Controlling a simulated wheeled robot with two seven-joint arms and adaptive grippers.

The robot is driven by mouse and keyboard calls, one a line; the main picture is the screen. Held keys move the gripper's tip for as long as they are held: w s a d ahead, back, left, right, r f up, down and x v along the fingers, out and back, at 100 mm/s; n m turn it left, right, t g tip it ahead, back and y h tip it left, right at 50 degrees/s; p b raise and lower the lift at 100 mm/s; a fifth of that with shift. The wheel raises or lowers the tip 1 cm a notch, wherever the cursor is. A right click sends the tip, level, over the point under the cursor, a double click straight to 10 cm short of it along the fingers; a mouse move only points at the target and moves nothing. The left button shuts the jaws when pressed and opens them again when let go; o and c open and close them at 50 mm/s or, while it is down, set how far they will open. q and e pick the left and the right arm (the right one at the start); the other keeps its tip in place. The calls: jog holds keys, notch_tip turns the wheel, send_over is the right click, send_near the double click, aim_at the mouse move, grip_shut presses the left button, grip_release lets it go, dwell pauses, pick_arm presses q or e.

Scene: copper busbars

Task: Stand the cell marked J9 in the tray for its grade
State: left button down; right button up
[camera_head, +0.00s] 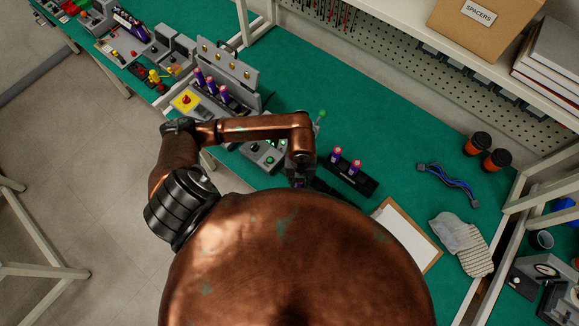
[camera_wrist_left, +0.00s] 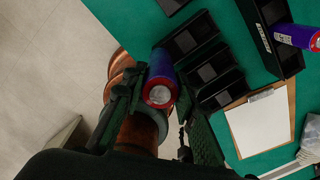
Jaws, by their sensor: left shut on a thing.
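My left gripper (camera_head: 300,170) is over the green bench in the head view, partly hidden by its own arm. In the left wrist view its fingers (camera_wrist_left: 152,105) are shut on a purple-blue cell with a red band and pale round end (camera_wrist_left: 159,92). Its J9 mark cannot be read here. Black trays (camera_wrist_left: 218,92) with dark slots lie just beyond the held cell. Another black tray with a white label (camera_wrist_left: 263,36) holds a purple cell (camera_wrist_left: 297,36). In the head view, two cells (camera_head: 336,155) stand in a black tray (camera_head: 368,186). My right gripper is out of view.
A grey fixture (camera_head: 238,73) with several purple cells (camera_head: 210,86) stands at the back left, near a yellow panel with a red button (camera_head: 185,101).

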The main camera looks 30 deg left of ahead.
pick_arm(q)
notch_tip(320, 180, down, 7)
jog(key=d+b, duration=0.1)
jog(key=d, duration=0.1)
jog(key=shift+w+d+r, duration=0.15)
jog(key=shift+w+d, duration=0.1)
jog(key=shift+d, duration=0.1)
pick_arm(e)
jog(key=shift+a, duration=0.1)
pick_arm(q)
notch_tip(320, 180, down, 3)
jog(key=shift+r+b, duration=0.1)
jog(key=shift+b, duration=1.05)
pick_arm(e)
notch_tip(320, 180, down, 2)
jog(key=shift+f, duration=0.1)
pick_arm(q)
jog(key=shift+f, duration=0.25)
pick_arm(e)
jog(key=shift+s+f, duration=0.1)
